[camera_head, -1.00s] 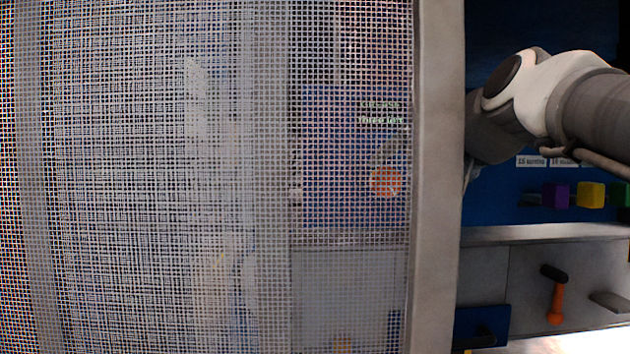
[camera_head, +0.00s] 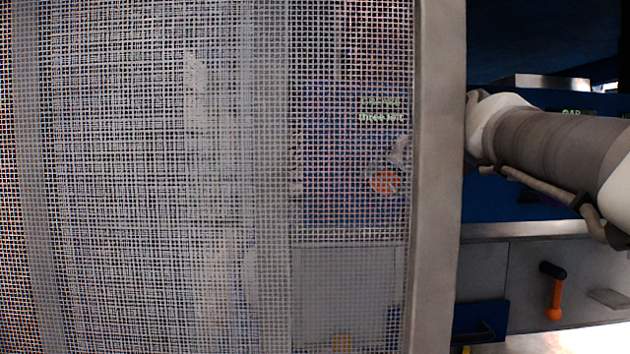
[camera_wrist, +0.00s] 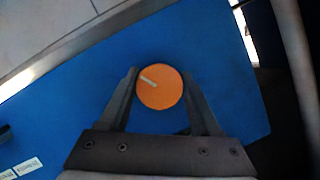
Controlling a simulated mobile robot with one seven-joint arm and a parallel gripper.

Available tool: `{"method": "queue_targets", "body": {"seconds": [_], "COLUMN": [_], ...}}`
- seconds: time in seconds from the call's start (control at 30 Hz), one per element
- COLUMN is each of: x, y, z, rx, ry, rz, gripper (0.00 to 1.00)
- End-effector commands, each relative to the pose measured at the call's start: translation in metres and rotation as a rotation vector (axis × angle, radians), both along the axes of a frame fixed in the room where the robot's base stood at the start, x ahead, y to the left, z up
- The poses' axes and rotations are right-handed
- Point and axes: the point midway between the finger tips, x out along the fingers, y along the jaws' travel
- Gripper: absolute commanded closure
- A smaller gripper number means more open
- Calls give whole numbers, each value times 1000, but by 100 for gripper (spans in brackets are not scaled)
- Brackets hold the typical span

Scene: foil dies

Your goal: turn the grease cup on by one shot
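The grease cup (camera_wrist: 160,88) shows in the wrist view as a round orange cap with a short white mark at its upper left, on a blue panel. In the head view the orange cap (camera_head: 384,181) is seen through a mesh, below a dim sign that seems to read "GREASE three left". My gripper (camera_wrist: 160,74) has one finger on each side of the cap, with narrow gaps showing, so it looks open around it. I cannot tell how deep the fingers reach. In the head view its end is mostly hidden behind the mesh and frame post.
A mesh guard (camera_head: 200,180) covers the left and middle of the head view, ending at a grey upright post (camera_head: 438,180). My arm reaches in behind the post from the right. White labels (camera_wrist: 25,168) show at lower left in the wrist view.

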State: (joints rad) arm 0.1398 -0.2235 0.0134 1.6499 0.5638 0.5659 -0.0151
Motion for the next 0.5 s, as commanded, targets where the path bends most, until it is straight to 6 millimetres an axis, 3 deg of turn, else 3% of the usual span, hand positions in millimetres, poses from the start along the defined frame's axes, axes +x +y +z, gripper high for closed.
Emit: {"method": "queue_targets", "body": {"seconds": [0.03,0.23,0.5], "x": [0,0,0], "y": [0,0,0], "z": [0,0,-2], "rx": [0,0,39], "ry": [0,0,0], "rz": [0,-1,0], "gripper": [56,92,92]}}
